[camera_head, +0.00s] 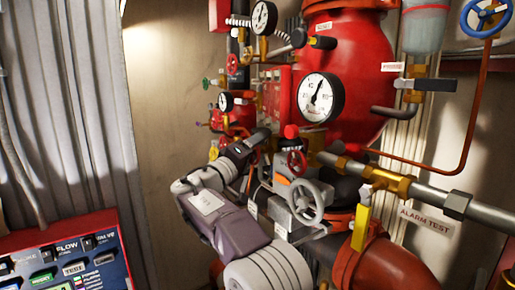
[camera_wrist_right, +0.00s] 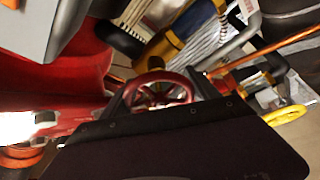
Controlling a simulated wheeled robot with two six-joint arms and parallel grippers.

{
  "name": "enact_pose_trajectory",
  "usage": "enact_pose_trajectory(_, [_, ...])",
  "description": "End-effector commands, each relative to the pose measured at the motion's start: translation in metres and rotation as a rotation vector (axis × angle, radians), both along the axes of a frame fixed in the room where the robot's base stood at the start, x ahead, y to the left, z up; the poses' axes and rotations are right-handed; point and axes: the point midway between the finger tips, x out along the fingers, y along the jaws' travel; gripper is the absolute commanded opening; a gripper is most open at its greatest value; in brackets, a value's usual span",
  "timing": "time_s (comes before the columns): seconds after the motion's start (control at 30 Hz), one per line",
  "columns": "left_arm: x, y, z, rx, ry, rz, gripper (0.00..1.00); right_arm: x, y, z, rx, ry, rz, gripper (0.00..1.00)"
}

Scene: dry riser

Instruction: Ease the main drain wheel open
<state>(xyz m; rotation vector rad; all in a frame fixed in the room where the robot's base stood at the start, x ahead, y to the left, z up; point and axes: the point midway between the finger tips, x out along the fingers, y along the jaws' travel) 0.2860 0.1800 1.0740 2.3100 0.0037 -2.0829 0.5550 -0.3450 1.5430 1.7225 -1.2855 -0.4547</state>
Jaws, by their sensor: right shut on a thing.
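A red spoked handwheel (camera_wrist_right: 158,92) sits between the two dark fingers of my right gripper (camera_wrist_right: 162,80) in the right wrist view. I take it to be the main drain wheel; no label on it can be read. The fingers are shut on its rim from both sides. In the head view my right gripper (camera_head: 258,142) reaches up and right into the pipework, and its own body hides what it grips. Another red handwheel (camera_head: 296,163) shows just right of it there. My left gripper is out of view.
A grey handwheel (camera_head: 305,200) and a yellow lever (camera_head: 361,228) stand close right of my right arm. A pressure gauge (camera_head: 320,97) is above on the red riser. A control panel (camera_head: 68,262) is at lower left. Bare wall lies left of the pipes.

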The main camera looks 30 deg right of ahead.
Motion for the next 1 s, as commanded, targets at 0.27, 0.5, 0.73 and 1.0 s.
enact_pose_trajectory(0.27, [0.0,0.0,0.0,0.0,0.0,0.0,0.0,-0.001,-0.001,0.0,0.0,0.009,-0.004,0.29])
enact_pose_trajectory(0.5, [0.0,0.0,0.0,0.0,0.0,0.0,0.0,-0.001,-0.001,0.0,0.0,0.008,-0.005,0.89])
enact_pose_trajectory(0.73, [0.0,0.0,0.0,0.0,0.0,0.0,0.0,0.0,-0.001,0.0,0.0,0.007,-0.002,0.91])
enact_pose_trajectory(1.0, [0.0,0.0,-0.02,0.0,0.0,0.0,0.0,-0.012,0.028,-0.012,0.0,0.005,0.004,0.91])
